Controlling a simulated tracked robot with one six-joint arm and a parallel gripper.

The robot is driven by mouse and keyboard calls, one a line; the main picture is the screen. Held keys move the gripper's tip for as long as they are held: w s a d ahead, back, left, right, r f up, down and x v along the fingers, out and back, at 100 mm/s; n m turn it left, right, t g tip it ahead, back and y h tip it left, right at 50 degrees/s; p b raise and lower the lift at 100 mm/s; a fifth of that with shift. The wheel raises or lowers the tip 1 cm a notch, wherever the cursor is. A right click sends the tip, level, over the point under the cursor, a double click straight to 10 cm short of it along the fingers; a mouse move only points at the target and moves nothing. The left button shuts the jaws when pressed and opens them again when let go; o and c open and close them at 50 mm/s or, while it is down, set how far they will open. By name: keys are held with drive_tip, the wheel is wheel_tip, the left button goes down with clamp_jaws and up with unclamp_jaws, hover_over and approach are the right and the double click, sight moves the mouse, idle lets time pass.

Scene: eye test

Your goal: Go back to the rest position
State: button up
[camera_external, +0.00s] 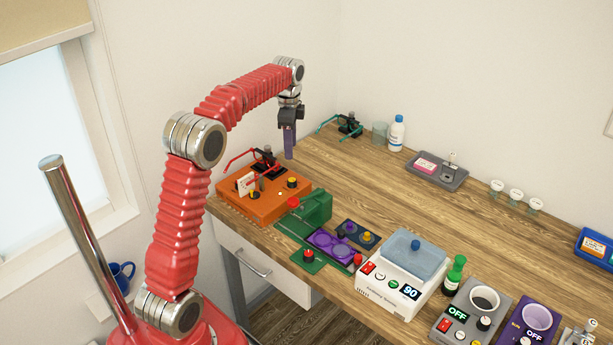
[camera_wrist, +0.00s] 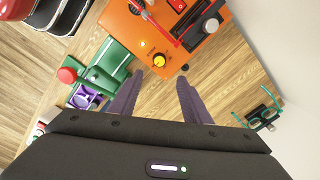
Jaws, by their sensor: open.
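My gripper (camera_external: 289,143) hangs from my red arm above the back left part of the wooden table (camera_external: 380,185), its dark purple fingers pointing down. In the wrist view my gripper (camera_wrist: 160,95) shows two purple fingers spread apart with bare wood between them. It is open and empty. No object touches the fingers. The orange box (camera_external: 262,205) with a yellow knob lies below and to the left of my gripper in the external view; the orange box also shows ahead of the fingers in the wrist view (camera_wrist: 150,30).
A green device (camera_external: 316,207) and purple tray (camera_external: 330,243) stand near the front edge. The middle of the table is clear.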

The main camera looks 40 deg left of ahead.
drive_tip(key=shift+r, duration=0.25)
drive_tip(key=s+d+r+n+t, duration=0.1)
drive_tip(key=s+d+r+n, duration=0.15)
drive_tip(key=s+d, duration=0.35)
drive_tip(key=s+d+r+n+t, duration=0.1)
drive_tip(key=s+d+r+n, duration=0.2)
drive_tip(key=s, duration=0.5)
drive_tip(key=s+d+f+n+t, duration=0.1)
drive_tip(key=s+d+f+n, duration=0.1)
drive_tip(key=s, duration=0.6)
drive_tip(key=s+d+f+n+t, duration=0.2)
drive_tip(key=s+d+f, duration=0.3)
drive_tip(key=s, duration=0.4)
drive_tip(key=shift+f+n, duration=0.65)
drive_tip(key=shift+n, duration=0.2)
drive_tip(key=shift+o, duration=0.5)
